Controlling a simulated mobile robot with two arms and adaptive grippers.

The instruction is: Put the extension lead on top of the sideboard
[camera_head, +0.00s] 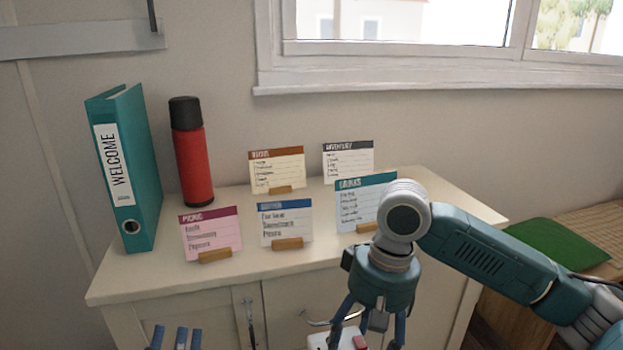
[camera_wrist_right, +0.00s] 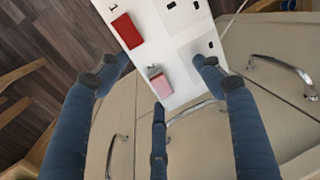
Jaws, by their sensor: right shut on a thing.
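The extension lead (camera_head: 322,342) is a white strip at the bottom edge of the head view, in front of the sideboard and below its top. In the right wrist view the lead (camera_wrist_right: 160,45) shows a red switch, a pink-red switch and dark socket holes. My right gripper (camera_head: 367,334) points down and is shut on the lead, with blue fingers around it in the wrist view (camera_wrist_right: 158,80). The cream sideboard (camera_head: 235,262) has a flat top. My left gripper (camera_head: 175,338) shows only its fingertips at the bottom edge, apart, with nothing seen between them.
On the sideboard top stand a teal WELCOME binder (camera_head: 148,170), a red flask (camera_head: 194,155) and several cards on wooden holders, such as the pink card (camera_head: 210,232). Bare top shows along the front edge and at the right end. A green mat (camera_head: 555,246) lies right.

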